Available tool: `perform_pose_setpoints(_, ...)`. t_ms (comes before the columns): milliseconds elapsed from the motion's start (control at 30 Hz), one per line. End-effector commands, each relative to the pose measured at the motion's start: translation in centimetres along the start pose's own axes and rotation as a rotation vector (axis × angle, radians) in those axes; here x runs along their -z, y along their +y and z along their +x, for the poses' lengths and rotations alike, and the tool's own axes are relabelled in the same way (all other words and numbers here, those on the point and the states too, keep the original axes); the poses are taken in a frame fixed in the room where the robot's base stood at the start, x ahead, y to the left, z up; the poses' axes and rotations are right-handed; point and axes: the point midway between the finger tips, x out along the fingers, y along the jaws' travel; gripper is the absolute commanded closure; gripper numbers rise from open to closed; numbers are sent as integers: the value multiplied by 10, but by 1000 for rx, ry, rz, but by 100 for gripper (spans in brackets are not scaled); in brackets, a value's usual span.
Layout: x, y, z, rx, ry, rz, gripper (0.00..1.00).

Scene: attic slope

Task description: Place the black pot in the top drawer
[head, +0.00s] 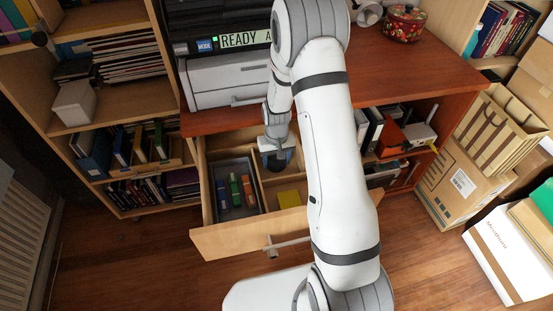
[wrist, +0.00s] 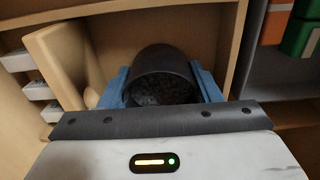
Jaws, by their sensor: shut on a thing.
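The black pot (wrist: 163,75) is a dark round cup-like thing with a dark, grainy-looking inside. In the wrist view it sits between the blue fingers of my gripper (wrist: 163,90), which is shut on it. In the head view my gripper (head: 277,158) points down inside the open drawer (head: 225,241), toward its back part. The pot is mostly hidden there by my gripper and arm. I cannot tell whether the pot touches the drawer floor. The drawer is pulled out under the red-brown desk top and has wooden dividers.
A yellow block (head: 289,199) lies near the drawer front. A bookshelf (head: 140,97) is close on the left.

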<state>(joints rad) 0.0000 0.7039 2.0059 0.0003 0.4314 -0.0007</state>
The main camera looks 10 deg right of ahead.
Motion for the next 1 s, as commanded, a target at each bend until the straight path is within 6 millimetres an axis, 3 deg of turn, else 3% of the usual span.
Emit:
perform_pose_setpoints(267, 0, 0, 4, 0, 0, 0, 69)
perform_pose_setpoints(300, 0, 0, 2, 0, 0, 0, 40)
perform_pose_setpoints(533, 0, 0, 2, 0, 0, 0, 21)
perform_pose_setpoints(833, 0, 0, -2, 0, 0, 0, 21)
perform_pose_setpoints(1000, 1, 0, -25, 0, 4, -1, 21)
